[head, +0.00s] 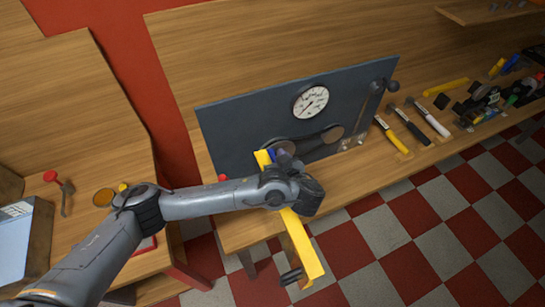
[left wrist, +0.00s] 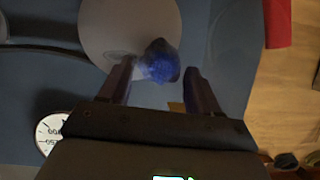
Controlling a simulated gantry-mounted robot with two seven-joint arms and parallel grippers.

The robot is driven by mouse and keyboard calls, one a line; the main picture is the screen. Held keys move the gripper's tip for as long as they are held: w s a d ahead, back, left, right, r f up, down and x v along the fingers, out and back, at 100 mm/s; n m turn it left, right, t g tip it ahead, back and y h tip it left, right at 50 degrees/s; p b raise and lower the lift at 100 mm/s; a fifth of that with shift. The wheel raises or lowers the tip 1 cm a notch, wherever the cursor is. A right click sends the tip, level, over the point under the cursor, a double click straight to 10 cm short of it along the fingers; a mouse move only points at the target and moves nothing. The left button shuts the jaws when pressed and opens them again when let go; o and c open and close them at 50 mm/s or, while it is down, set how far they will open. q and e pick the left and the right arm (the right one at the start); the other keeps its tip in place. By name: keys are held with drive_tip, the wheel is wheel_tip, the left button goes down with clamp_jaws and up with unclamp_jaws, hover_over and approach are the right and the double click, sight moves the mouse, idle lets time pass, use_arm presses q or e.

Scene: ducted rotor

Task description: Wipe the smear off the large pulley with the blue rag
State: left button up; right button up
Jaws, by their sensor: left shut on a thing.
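The large pulley (head: 280,143) is a grey disc on the lower part of the dark panel, partly hidden by my left gripper (head: 284,156). In the left wrist view the pulley (left wrist: 120,22) is a pale disc right in front of the fingers. My left gripper (left wrist: 158,70) is shut on the crumpled blue rag (left wrist: 160,66). The rag overlaps the pulley's lower edge in that view; I cannot tell whether it touches. A faint greyish smear (left wrist: 118,55) shows on the disc beside the rag. My right gripper is not in view.
The panel (head: 230,130) carries a round gauge (head: 310,102), a smaller pulley (head: 332,134) and a lever (head: 372,98). A long yellow bar (head: 304,247) runs below my left wrist. Screwdrivers (head: 392,135) and other tools lie to the right on the wooden bench.

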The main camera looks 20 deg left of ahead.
use_arm(q)
drive_tip(key=shift+s+d, duration=0.3)
drive_tip(key=s+d+p, duration=0.3)
drive_tip(key=shift+s+d+p, duration=0.2)
drive_tip(key=shift+p, duration=0.2)
drive_tip(key=shift+s+d+p, duration=1.05)
drive_tip(key=shift+d+p, duration=0.05)
drive_tip(key=shift+p, duration=0.85)
